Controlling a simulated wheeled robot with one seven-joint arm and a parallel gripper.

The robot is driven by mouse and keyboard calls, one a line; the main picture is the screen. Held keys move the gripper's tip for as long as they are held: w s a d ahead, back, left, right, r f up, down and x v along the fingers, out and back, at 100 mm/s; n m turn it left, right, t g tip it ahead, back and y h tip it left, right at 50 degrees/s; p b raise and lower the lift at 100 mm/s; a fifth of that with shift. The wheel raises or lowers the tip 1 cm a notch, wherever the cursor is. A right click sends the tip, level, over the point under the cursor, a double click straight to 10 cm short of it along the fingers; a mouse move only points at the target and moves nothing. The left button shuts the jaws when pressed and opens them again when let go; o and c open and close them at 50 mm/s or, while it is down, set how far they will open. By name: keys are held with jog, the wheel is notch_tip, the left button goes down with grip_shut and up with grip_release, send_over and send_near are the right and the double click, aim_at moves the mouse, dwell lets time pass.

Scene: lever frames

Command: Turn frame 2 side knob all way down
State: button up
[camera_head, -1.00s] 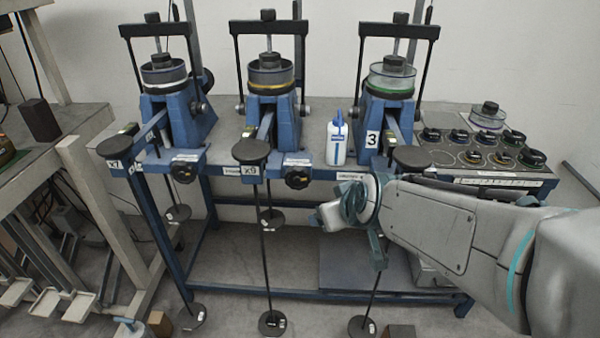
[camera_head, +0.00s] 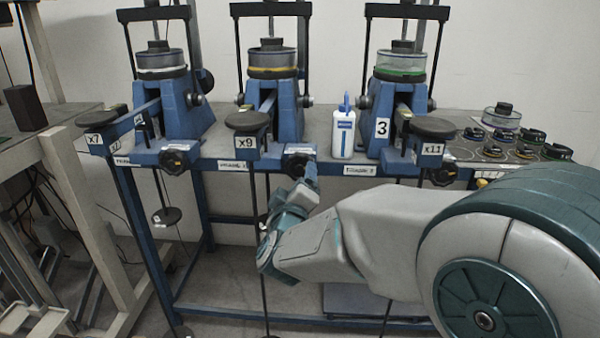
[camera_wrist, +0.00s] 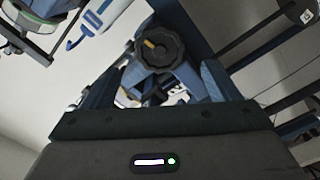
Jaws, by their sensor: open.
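Frame 2 is the middle blue lever frame (camera_head: 264,130), with a yellow-ringed cup and an x9 tag. A black lobed knob (camera_head: 296,162) is on its front right, partly hidden by my gripper. A smaller dark round knob (camera_head: 306,101) is on its right side, higher up. In the wrist view a black lobed knob with a yellow mark (camera_wrist: 160,45) faces the camera, above the gripper body. My gripper (camera_head: 306,178) is open and empty, just below the front knob and pointing up at it. I cannot tell whether it touches.
A white bottle (camera_head: 343,132) stands on the bench just right of frame 2. Frame 3 (camera_head: 398,110) is beyond it and another frame (camera_head: 172,115) is at left. Hanging rods are under the bench. Small dishes (camera_head: 502,117) lie at right.

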aim_at(298, 167)
jog(key=w+b, duration=0.1)
jog(key=w, duration=0.7)
jog(key=shift+w+d, duration=0.15)
jog(key=shift+w, duration=0.2)
jog(key=shift+c, duration=0.3)
jog(key=c, duration=1.2)
jog(key=shift+r+n+p, duration=0.2)
jog(key=shift+n+p, duration=0.4)
jog(key=shift+n, duration=0.2)
jog(key=shift+c, duration=0.2)
jog(key=n+p, duration=0.3)
jog(key=n, duration=0.2)
jog(key=shift+r, duration=0.15)
jog(key=n+p, duration=0.3)
jog(key=p, duration=0.2)
jog(key=shift+n, duration=0.4)
jog(key=o, duration=1)
jog(key=shift+a+n+p, duration=0.2)
jog(key=shift+n+p, duration=0.2)
jog(key=o, duration=0.3)
jog(key=shift+a+f, duration=0.1)
jog(key=shift+f, duration=0.25)
jog(key=shift+d+b, duration=0.3)
jog(key=shift+s+a+p, duration=0.1)
jog(key=shift+s+p, duration=0.35)
jog(key=shift+s, duration=2.5)
